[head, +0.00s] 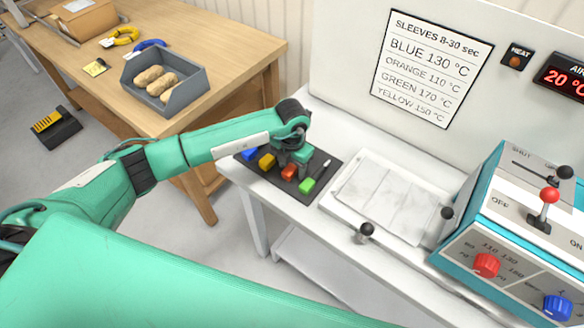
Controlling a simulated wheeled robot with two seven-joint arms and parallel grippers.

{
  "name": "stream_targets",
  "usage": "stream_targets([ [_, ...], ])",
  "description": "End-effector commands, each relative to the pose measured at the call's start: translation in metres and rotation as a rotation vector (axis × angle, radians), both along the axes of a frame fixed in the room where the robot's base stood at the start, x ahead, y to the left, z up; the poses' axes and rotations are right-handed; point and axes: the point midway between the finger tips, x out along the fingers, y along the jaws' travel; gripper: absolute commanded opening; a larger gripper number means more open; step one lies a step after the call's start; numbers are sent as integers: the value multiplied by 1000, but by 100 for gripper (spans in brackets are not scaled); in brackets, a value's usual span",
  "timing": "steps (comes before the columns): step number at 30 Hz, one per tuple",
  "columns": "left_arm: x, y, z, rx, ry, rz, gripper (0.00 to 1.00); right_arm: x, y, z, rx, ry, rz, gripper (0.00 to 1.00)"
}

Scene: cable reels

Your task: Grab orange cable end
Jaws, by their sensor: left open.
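A dark mat (327,177) lies on the left end of the white bench, with a row of small coloured pieces on it. The orange-red piece (289,171) sits between a yellow piece (266,161) and a green piece (307,185); a blue piece (248,153) is at the left end. I cannot make out a cable on the orange-red piece. My left gripper (292,163) is open, pointing down just above or at the orange-red piece, and hides part of the row. Whether it touches the piece I cannot tell. My right gripper is out of view.
A white tray (385,197) with dark knobs lies right of the mat. A teal control box (480,240) with a red-knobbed lever stands further right. A wooden table (205,45) at back left holds a grey bin (168,91) with brown rolls.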

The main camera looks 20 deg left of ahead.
Motion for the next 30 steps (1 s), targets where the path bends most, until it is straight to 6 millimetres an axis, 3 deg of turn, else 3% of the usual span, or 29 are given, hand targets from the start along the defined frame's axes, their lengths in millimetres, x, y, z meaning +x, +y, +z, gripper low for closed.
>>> stream_targets([
  [3,0,0,0,0,0,0,53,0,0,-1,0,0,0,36],
  [11,0,0,0,0,0,0,3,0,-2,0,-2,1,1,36],
  [23,1,0,7,-2,-2,1,3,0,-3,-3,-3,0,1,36],
  [30,2,0,43,-2,-6,-1,3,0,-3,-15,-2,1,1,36],
])
